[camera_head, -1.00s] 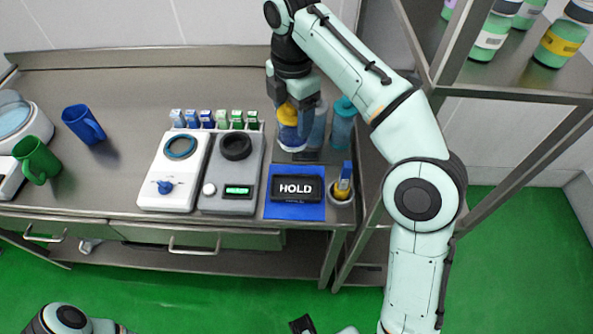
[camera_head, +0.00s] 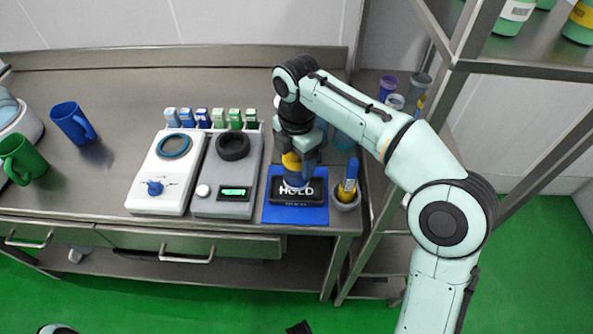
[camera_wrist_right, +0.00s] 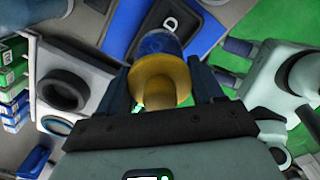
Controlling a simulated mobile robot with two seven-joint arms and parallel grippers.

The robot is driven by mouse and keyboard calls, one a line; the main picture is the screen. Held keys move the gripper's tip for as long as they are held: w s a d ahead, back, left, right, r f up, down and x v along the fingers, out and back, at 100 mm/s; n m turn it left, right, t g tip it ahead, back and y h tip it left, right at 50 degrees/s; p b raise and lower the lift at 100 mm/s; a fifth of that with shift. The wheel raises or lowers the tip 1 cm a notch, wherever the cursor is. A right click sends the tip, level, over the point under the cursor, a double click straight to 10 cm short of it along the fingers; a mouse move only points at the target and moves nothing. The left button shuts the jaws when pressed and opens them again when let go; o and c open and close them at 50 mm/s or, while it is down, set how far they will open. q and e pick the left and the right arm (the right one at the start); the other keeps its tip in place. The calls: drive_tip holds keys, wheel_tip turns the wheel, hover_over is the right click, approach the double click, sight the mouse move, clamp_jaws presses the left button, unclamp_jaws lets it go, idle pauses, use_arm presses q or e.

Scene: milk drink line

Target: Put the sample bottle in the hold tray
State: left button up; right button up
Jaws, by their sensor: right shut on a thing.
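The sample bottle (camera_head: 291,162) has a yellow band or cap and a blue lower part. My right gripper (camera_head: 299,160) is shut on it and holds it over the hold tray. In the right wrist view the bottle (camera_wrist_right: 158,80) sits between the two fingers (camera_wrist_right: 165,88). The hold tray (camera_head: 310,215) is blue with a black recess lettered HOLD; the bottle and gripper cover its upper part. I cannot tell whether the bottle's base touches it. In the right wrist view the tray (camera_wrist_right: 205,38) lies beyond the bottle. My left gripper is not in view.
A grey device (camera_head: 226,175) with a green display and a white device (camera_head: 160,180) stand left of the tray. A small cup (camera_head: 346,202) with a blue and yellow item is close on its right. Small cartons (camera_head: 218,118) and a blue bottle (camera_head: 343,139) stand behind.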

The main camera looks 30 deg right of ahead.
drive_tip(key=shift+f+b, duration=0.45)
drive_tip(key=shift+f, duration=1.4)
drive_tip(key=shift+f, duration=0.1)
drive_tip(key=o, duration=1.4)
wheel_tip(320, 180, up, 12)
drive_tip(key=p, duration=0.4)
